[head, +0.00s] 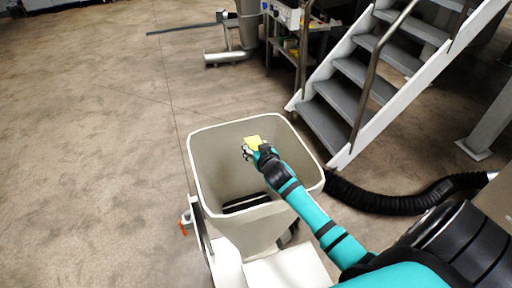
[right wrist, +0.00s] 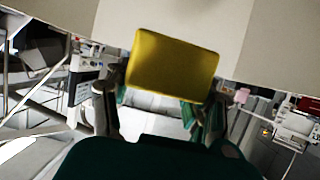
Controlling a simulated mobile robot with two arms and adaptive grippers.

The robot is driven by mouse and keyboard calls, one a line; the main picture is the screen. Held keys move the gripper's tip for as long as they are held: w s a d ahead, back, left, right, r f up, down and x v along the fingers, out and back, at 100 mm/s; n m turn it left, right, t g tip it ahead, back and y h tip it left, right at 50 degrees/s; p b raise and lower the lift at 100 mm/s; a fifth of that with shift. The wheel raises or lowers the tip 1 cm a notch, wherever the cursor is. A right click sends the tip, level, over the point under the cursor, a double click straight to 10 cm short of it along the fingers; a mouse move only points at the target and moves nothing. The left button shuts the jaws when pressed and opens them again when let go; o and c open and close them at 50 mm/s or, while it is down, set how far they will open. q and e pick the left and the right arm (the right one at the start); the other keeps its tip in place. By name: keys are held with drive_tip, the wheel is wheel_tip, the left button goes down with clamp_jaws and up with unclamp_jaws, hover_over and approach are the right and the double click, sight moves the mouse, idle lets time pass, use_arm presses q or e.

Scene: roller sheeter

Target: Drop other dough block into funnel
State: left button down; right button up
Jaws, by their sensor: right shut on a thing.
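A yellow dough block (head: 253,141) is held by my right gripper (head: 250,150) in the head view. The gripper is shut on it, inside the outline of the large beige funnel (head: 205,170), near its upper right part. The block shows large and yellow in the right wrist view (right wrist: 172,60), between the two fingers of the right gripper (right wrist: 155,105). The funnel has a wide square opening with a pale rim and a dark slot with rollers (head: 246,202) at the bottom. My left gripper does not show in either view.
Grey metal stairs (head: 350,85) with a handrail stand behind and to the right of the funnel. A black corrugated hose (head: 390,203) runs along the floor at the right. A cart with equipment (head: 290,35) stands at the back. The floor on the left is clear.

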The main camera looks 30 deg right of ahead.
drive_tip(key=o, duration=1.5)
drive_tip(key=shift+c, duration=0.2)
drive_tip(key=v, duration=1.2)
drive_tip(key=shift+r, duration=0.1)
